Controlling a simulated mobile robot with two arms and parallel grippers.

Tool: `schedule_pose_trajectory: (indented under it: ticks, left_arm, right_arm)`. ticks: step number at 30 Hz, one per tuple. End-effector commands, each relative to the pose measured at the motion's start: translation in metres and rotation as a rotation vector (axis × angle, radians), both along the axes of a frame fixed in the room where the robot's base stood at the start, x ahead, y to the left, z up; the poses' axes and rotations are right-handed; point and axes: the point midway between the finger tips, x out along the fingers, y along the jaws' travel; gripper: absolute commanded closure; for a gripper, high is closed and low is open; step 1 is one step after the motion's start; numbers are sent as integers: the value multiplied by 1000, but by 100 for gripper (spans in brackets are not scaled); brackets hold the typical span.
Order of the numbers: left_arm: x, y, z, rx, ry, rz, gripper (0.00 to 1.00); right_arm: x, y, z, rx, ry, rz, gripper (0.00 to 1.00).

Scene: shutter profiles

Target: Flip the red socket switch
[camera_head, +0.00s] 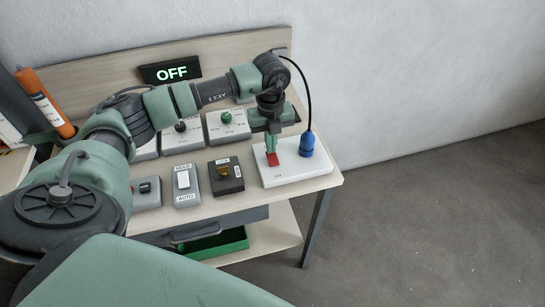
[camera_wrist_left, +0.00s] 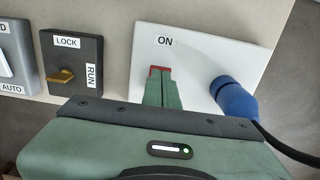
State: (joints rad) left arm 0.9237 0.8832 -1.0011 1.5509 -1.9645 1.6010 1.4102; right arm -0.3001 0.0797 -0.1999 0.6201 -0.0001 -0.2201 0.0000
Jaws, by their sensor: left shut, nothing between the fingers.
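The red socket switch (camera_head: 272,159) sits on a white socket plate (camera_head: 290,175) at the right end of the bench. It also shows in the left wrist view (camera_wrist_left: 159,69), mostly hidden behind the fingers, below the printed word ON. My left gripper (camera_head: 271,150) is shut and empty, pointing down with its fingertips at the switch. They look to be on or just above it; exact contact cannot be told. A blue plug (camera_head: 307,145) with a black cable stands in the plate just right of the fingers. My right gripper is not in view.
A dark box with a brass knob (camera_head: 223,171) and a grey HOLD/AUTO switch box (camera_head: 186,182) stand left of the plate. Dial boxes (camera_head: 229,122) stand behind. A display (camera_head: 170,69) on the back panel reads OFF. A green bin (camera_head: 218,242) sits below the bench.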

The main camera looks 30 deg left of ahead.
Motion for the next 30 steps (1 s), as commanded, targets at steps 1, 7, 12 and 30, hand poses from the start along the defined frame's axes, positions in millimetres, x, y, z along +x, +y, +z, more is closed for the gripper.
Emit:
schedule_pose_trajectory:
  ticks: [1,7,12,30]
  left_arm:
    - [0,0,-2,0,0,0,100]
    - [0,0,-5,0,0,0,100]
    - [0,0,-7,0,0,0,100]
    - [0,-1,-3,-1,1,-1,100]
  right_arm:
    - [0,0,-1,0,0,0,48]
    - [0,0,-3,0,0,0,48]
    - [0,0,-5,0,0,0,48]
    - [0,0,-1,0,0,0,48]
